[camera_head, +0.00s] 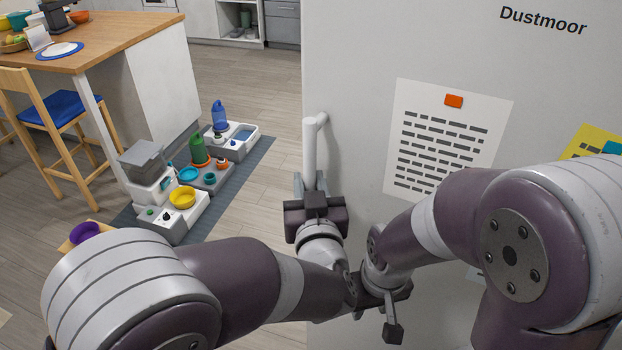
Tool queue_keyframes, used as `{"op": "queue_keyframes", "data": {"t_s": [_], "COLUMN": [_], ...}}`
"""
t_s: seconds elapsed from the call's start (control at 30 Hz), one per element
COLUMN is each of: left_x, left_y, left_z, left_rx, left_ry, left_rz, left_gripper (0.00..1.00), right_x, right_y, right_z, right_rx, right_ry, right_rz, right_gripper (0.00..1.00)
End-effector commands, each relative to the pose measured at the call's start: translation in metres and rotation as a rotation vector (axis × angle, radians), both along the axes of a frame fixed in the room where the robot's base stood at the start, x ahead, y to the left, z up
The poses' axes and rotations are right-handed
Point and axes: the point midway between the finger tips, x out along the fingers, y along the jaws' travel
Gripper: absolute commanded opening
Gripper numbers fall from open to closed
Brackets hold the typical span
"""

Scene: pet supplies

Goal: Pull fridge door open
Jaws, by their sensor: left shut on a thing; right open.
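The fridge door (360,60) is a large pale grey panel filling the right half of the head view, with the name Dustmoor at its top. Its white vertical handle (309,148) stands out at the door's left edge. My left gripper (311,185) is shut on the lower part of the handle. The handle's lower end is hidden by the gripper. No gap around the door shows, so I cannot tell whether it is ajar. My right gripper (393,318) is open, low in front of the door and right of the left wrist, partly hidden by the arms.
A printed sheet (440,138) with an orange magnet (453,101) and a yellow note (594,141) are on the door. Left of the fridge, a grey mat (250,165) holds pet bowls and dispensers. A wooden table (120,32) and stool stand beyond. Some floor between is bare.

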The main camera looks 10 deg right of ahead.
Motion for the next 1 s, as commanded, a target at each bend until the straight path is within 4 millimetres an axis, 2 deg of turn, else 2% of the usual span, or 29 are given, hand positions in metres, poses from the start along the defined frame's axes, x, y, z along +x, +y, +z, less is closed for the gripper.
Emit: {"op": "queue_keyframes", "data": {"t_s": [0.37, 0.4, 0.43, 0.47, 0.8, 0.87, 1.0], "left_x": [-0.001, -0.001, 0.000, 0.000, -0.004, -0.011, -0.039], "left_y": [0.000, 0.000, 0.000, 0.000, 0.000, 0.000, 0.002], "left_z": [0.003, 0.003, 0.003, 0.003, 0.001, 0.000, 0.000], "left_rx": [-0.004, -0.004, -0.005, -0.004, -0.002, -0.002, -0.003], "left_ry": [-0.005, -0.005, -0.006, -0.005, -0.002, -0.002, -0.002], "left_rz": [0.001, 0.001, 0.001, 0.001, 0.001, 0.000, -0.004], "left_gripper": [0.00, 0.31, 0.41, 0.45, 0.45, 0.45, 0.45], "right_x": [0.000, 0.000, 0.000, 0.000, 0.000, 0.000, 0.000], "right_y": [0.000, 0.000, 0.000, 0.000, 0.000, 0.000, 0.000], "right_z": [0.000, 0.000, 0.000, 0.000, -0.001, -0.002, -0.006], "right_rx": [0.000, 0.000, 0.000, 0.000, 0.000, 0.000, 0.000], "right_ry": [0.000, 0.000, 0.000, 0.000, 0.000, 0.000, 0.000], "right_rz": [0.000, 0.000, 0.000, 0.000, 0.000, 0.000, 0.000], "right_gripper": [0.43, 0.43, 0.43, 0.43, 0.43, 0.43, 0.43]}}
